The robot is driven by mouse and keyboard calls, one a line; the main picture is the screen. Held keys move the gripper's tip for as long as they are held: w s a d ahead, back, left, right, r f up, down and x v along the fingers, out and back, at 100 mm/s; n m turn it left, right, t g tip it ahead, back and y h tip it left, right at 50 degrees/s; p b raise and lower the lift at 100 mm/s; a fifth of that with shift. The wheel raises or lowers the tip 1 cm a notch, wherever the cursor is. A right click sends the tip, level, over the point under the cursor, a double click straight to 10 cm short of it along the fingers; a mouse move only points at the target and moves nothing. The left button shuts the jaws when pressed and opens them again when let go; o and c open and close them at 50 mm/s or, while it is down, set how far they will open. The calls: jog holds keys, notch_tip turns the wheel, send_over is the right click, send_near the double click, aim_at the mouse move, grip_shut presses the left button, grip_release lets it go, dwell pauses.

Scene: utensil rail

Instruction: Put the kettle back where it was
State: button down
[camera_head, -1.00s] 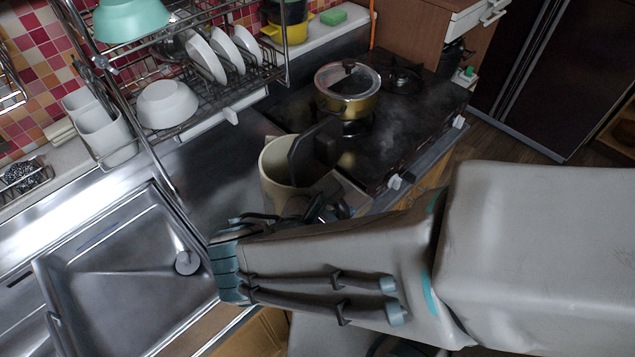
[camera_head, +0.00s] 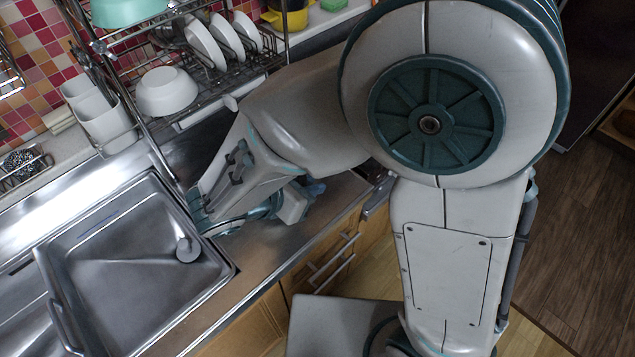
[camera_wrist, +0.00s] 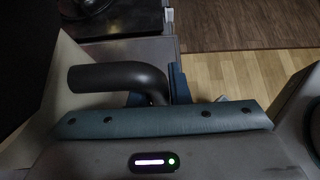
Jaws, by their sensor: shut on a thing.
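The kettle shows only in part in the wrist view. Its dark curved handle (camera_wrist: 112,78) runs across the left half, with a pale beige body surface (camera_wrist: 62,72) behind it. My gripper (camera_wrist: 155,98) is shut on the kettle at the dark handle; its teal finger parts show beside the handle's bent end. The exact contact is dark and partly hidden by the gripper housing. In the head view my arm covers the kettle and most of the stove area, so I cannot tell whether the kettle touches a surface.
A steel sink (camera_head: 130,265) lies at left with bare counter (camera_head: 262,250) to its right. A dish rack (camera_head: 205,85) with white plates (camera_head: 205,42) and a bowl (camera_head: 167,92) stands behind. White utensil cups (camera_head: 103,118) hang at left. Wooden cabinets (camera_head: 325,262) run below the counter.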

jog(key=shift+w+a+f, duration=0.1)
jog(key=shift+f, duration=0.95)
jog(key=shift+w+a+f, duration=0.1)
jog(key=shift+f, duration=0.95)
jog(key=c, duration=1.4)
grip_release()
jog(key=shift+o, duration=0.2)
jog(key=v, duration=1.2)
jog(key=shift+d, duration=0.1)
